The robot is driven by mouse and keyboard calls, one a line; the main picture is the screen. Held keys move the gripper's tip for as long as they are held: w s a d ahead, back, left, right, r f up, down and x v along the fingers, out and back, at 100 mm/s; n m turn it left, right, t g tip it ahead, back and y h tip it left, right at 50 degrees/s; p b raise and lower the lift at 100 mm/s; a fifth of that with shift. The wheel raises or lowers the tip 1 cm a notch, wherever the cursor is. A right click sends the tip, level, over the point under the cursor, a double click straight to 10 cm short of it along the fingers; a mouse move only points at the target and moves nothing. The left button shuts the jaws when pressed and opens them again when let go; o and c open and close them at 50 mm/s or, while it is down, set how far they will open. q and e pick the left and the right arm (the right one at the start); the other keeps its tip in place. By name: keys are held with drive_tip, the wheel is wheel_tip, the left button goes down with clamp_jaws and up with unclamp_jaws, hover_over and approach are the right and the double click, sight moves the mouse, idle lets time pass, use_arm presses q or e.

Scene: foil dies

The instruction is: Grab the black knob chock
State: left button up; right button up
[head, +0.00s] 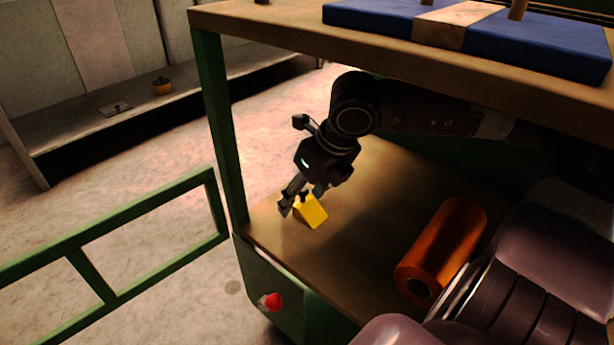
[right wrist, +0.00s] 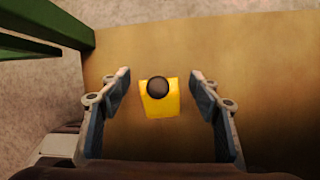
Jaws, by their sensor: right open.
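The chock is a small yellow block (head: 312,212) with a black knob, standing on the lower wooden shelf near its front left corner. In the right wrist view the yellow block (right wrist: 160,103) lies between my fingers, with the round black knob (right wrist: 157,89) on top. My right gripper (head: 299,203) is at the chock, and its fingers hide part of it and most of the knob in the head view. In the right wrist view the right gripper (right wrist: 161,92) is open, one finger on each side of the chock, with a gap on both sides. My left gripper is not seen.
An orange roll (head: 440,250) lies on the lower shelf (head: 350,240) to the right. The upper shelf (head: 270,22) carries a blue board (head: 370,20). A green post (head: 218,130) stands left of the gripper. A grey bench (head: 75,135) stands far left.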

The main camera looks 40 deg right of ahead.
drive_tip(key=shift+c, duration=0.6)
drive_tip(key=c, duration=1.2)
drive_tip(key=shift+o, duration=0.2)
drive_tip(key=shift+r, duration=0.1)
